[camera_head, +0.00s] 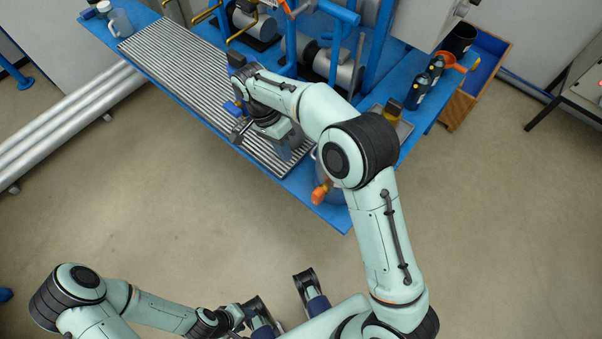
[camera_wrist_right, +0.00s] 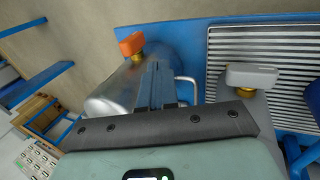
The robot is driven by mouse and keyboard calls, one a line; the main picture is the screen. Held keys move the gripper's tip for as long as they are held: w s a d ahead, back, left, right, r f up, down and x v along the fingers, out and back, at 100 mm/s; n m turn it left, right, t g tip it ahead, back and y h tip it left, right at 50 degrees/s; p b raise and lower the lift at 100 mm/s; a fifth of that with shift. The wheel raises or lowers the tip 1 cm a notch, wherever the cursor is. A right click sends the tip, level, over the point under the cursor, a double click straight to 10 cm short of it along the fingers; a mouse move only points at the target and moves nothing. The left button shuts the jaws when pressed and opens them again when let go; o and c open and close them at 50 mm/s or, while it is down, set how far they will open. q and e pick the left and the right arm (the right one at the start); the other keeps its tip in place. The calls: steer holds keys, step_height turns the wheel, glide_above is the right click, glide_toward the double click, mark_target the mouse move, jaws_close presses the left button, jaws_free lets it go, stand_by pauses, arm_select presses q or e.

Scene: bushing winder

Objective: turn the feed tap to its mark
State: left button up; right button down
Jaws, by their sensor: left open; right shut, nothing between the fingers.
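A tap with an orange handle (camera_wrist_right: 131,43) and brass stem sits at a metal canister (camera_wrist_right: 118,95) in the right wrist view. Its orange handle also shows in the head view (camera_head: 320,192), at the bench's near edge. A second tap with a grey handle (camera_wrist_right: 251,76) stands to the right, by the ribbed tray. I cannot tell which is the feed tap, and I make out no mark. My right gripper (camera_wrist_right: 155,83) is shut and empty, its fingers overlapping the canister in view, between the two handles. My left gripper (camera_head: 236,318) is open, low and away from the bench.
The blue bench (camera_head: 335,215) carries a ribbed grey tray (camera_head: 185,70), blue pipework (camera_head: 338,50) and motors. Dark bottles (camera_head: 417,92) and an orange funnel (camera_head: 448,62) stand on the right. Steel pipes (camera_head: 75,118) lie at the left. The floor before the bench is clear.

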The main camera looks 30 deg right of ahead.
mark_target(318, 196)
steer(key=s+d+f+b, duration=0.2)
steer(key=s+f, duration=0.5)
steer(key=f, duration=0.1)
steer(key=shift+s+d+f, duration=0.15)
steer(key=shift+d+f, duration=0.05)
steer(key=shift+d, duration=0.15)
steer(key=shift+s+d+r+p, duration=0.15)
steer(key=shift+s+r+p, duration=0.15)
steer(key=shift+p, duration=0.25)
